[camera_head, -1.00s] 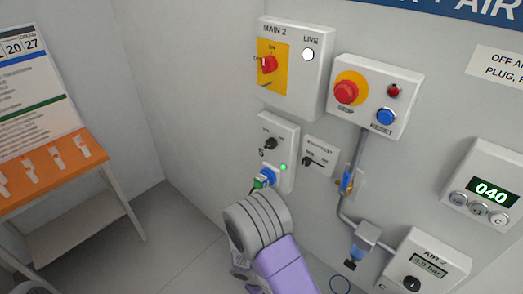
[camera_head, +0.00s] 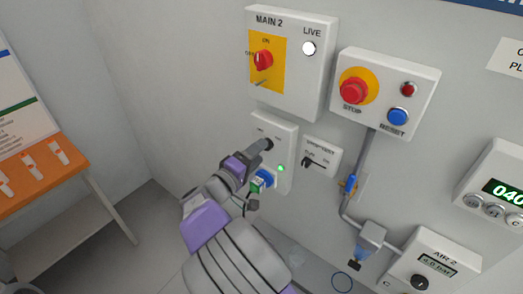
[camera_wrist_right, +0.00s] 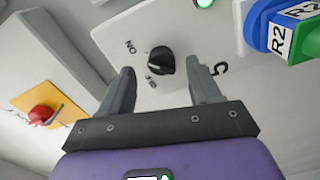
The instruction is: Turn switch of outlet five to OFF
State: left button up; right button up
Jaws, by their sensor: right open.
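The outlet five box (camera_head: 284,139) is a white wall box with a lit green lamp (camera_head: 281,168) and a blue socket with a plug (camera_head: 264,181) in it. Its switch, a round black knob (camera_wrist_right: 161,60), shows in the right wrist view beside the ON and OFF labels and the number 5. My right gripper (camera_head: 263,147) is at the upper part of the box; it also shows in the right wrist view (camera_wrist_right: 161,76). Its two fingers are open, one on each side of the knob, with gaps. The head view mostly hides the knob behind the fingers. My left gripper is not in view.
The MAIN 2 box (camera_head: 318,73) with a red switch is above, and the STOP/RESET box (camera_head: 421,85) is at upper right. A small black-knobbed plate (camera_head: 327,146) sits close right. An orange-topped table (camera_head: 72,176) stands at left.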

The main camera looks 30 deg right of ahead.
jog(key=shift+x, duration=1.35)
jog(key=c, duration=1)
jog(key=shift+w+a+r+n+p, duration=0.1)
jog(key=shift+n+p, duration=4.4)
jog(key=shift+p, duration=0.25)
jog(key=shift+w+n+p, duration=0.1)
jog(key=shift+n+p, duration=4.4)
jog(key=shift+p, duration=0.25)
jog(key=o, duration=1)
